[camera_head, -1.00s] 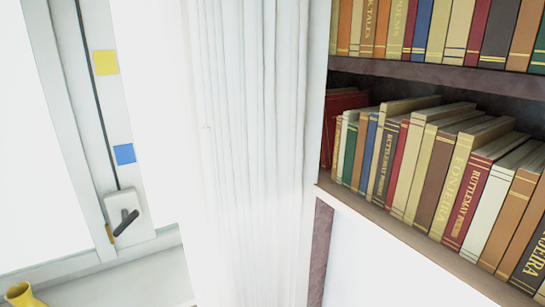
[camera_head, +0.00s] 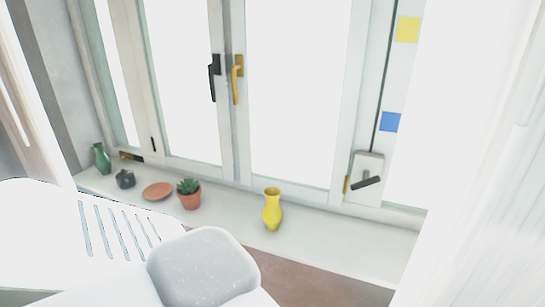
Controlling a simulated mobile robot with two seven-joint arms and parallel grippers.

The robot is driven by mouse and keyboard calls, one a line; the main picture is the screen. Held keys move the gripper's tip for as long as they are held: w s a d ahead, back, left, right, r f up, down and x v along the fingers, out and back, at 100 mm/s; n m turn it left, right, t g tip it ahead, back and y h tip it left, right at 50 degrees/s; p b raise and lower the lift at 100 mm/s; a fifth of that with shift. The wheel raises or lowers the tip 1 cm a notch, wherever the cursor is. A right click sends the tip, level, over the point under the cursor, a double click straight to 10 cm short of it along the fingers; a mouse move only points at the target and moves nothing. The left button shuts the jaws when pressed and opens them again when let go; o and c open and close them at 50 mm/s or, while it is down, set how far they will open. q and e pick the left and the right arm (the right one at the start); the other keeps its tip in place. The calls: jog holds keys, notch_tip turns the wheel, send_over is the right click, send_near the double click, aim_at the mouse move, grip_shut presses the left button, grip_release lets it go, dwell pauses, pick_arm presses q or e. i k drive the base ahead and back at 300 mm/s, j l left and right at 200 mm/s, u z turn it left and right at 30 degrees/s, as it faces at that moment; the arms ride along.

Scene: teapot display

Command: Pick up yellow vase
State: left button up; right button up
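The yellow vase (camera_head: 272,210) stands upright on the white window sill (camera_head: 345,240), right of the middle of the row of things there. Its whole body shows, with a narrow neck and a flared mouth. No gripper shows in the head view, so I cannot see either one relative to the vase.
Left of the vase on the sill are a potted succulent (camera_head: 189,195), a terracotta saucer (camera_head: 157,191), a small dark pot (camera_head: 125,179) and a green vase (camera_head: 101,158). White window frames with handles (camera_head: 237,78) rise behind. A white curtain (camera_head: 480,200) hangs at right. A large white shape fills the lower left foreground.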

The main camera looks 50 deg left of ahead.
aim_at(271, 213)
jog(key=u, duration=1.65)
